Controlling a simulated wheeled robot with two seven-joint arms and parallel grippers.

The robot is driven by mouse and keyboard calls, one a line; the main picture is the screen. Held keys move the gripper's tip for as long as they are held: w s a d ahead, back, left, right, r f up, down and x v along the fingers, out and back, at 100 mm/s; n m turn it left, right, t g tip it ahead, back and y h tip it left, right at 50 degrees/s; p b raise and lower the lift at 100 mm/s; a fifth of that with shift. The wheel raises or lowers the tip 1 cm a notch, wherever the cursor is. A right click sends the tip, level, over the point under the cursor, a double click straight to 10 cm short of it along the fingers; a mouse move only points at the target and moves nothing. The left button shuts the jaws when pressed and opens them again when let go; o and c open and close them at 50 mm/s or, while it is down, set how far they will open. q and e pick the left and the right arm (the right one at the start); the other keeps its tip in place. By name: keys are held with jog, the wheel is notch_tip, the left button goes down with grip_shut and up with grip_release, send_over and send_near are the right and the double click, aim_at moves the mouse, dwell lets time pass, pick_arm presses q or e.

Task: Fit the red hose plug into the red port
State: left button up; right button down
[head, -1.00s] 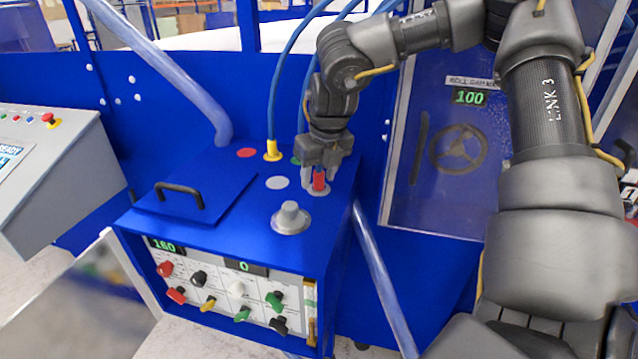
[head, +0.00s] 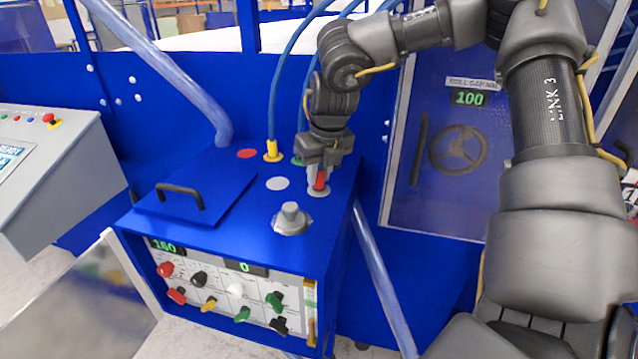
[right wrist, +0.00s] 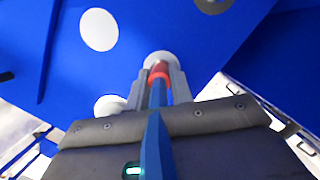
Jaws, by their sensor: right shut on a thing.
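The red hose plug (head: 320,181) is held upright between the fingers of my right gripper (head: 319,174), just at a pale grey disc (head: 318,194) on top of the blue box. In the right wrist view the red plug (right wrist: 159,69) shows between the two grey fingers, its tip against or just over the pale disc (right wrist: 163,57); I cannot tell if it is seated. A blue hose (right wrist: 155,125) runs back from the plug. A red disc (head: 247,153), which looks like the red port, lies at the box top's back, left of the gripper. My left gripper is not in view.
A yellow plug (head: 272,150) with a blue hose stands near a green port (head: 298,160). A white disc (head: 277,183), a grey knob (head: 291,218) and a lid with a black handle (head: 180,194) are also on the blue box (head: 235,223). A clear door (head: 445,195) is at right.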

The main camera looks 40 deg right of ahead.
aim_at(320, 171)
jog(key=shift+r+p, duration=1)
jog(key=shift+r, duration=1.15)
jog(key=shift+s, duration=0.1)
